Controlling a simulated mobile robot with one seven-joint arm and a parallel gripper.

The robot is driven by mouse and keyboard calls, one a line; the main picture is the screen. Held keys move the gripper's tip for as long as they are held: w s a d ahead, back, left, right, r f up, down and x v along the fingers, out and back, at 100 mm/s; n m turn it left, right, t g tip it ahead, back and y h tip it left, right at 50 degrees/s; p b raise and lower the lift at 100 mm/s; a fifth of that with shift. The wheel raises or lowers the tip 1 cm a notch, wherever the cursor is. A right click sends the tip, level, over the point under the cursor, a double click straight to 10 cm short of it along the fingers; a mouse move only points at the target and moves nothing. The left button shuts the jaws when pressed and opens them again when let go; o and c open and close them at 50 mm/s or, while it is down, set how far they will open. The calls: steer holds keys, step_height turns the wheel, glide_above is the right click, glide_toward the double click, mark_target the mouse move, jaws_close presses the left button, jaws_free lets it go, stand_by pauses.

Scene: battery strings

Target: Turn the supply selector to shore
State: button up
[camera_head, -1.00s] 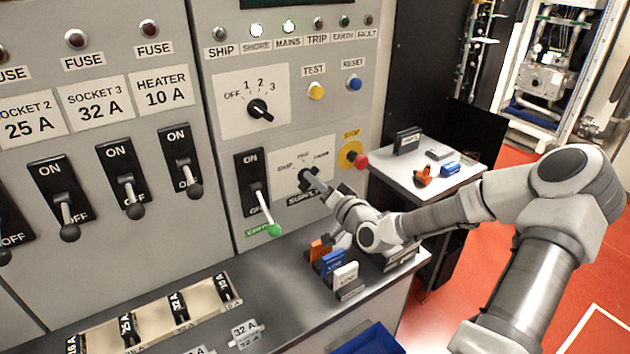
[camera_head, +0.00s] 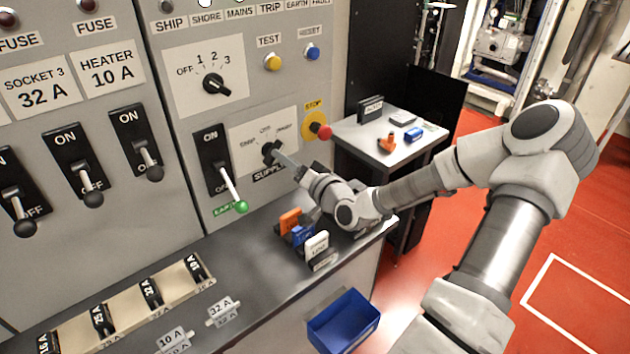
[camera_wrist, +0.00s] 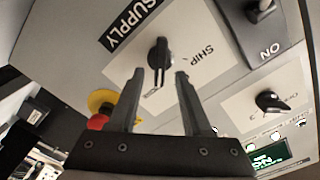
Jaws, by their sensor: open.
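The supply selector (camera_head: 269,150) is a black rotary knob on a pale plate marked SHIP, OFF and SHORE. In the wrist view the knob (camera_wrist: 158,53) shows large and upside down, above and between my fingertips. Its white-lined pointer runs down the picture, away from SHIP, toward a label partly covered and too small to read surely. My gripper (camera_wrist: 159,78) is open and empty, its two fingers apart on either side of the pointer's line. It seems just short of the knob; contact cannot be told. In the head view my gripper (camera_head: 287,162) comes at the knob from the lower right.
A red stop button (camera_head: 321,131) on yellow sits right of the selector. A switch lever with a green tip (camera_head: 239,206) stands out at its left. Orange, blue and white blocks (camera_head: 303,235) stand on the counter below. A blue bin (camera_head: 344,320) is lower down.

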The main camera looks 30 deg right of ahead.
steer(key=s+d, duration=0.2)
steer(key=s, duration=1.2)
steer(key=shift+d, duration=0.4)
steer(key=shift+a, duration=0.1)
